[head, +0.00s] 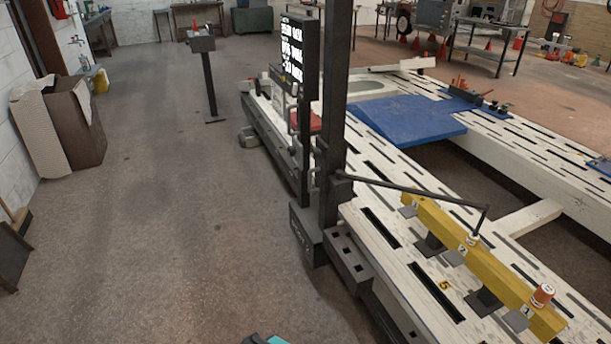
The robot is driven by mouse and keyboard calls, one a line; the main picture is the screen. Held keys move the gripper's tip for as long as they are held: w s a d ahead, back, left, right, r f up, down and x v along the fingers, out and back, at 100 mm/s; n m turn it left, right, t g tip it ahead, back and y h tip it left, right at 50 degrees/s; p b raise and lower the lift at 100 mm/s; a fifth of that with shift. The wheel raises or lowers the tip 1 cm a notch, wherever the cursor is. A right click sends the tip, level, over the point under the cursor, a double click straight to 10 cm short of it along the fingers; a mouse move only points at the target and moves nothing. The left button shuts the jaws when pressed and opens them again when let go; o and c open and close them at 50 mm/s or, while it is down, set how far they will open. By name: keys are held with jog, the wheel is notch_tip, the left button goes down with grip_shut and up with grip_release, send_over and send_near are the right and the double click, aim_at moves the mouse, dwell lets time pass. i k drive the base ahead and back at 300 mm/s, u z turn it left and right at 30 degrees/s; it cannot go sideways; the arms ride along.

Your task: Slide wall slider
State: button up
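I cannot make out for certain which thing is the wall slider. A pale wall (33,62) runs along the left side, with a red box (57,9) and small fittings (76,40) on it, too small to read. A tall black post (334,110) stands at the near side of the white frame bench (395,262). It carries a dark screen with white text (292,48) and a thin jointed arm (415,188) reaching right over a yellow beam (452,240). My gripper is not visible. A teal and black piece shows at the bottom edge, mostly cut off.
Open grey floor (170,190) lies left of the bench. A brown cabinet (75,125) with a pale sheet (40,125) stands by the left wall. A dark pedestal (208,80) stands further back. A blue ramp (410,118) and an orange can (542,295) are on the right.

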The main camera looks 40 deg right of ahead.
aim_at(338, 192)
jog(key=u, duration=0.1)
jog(key=i, duration=1.25)
jog(key=u, duration=0.5)
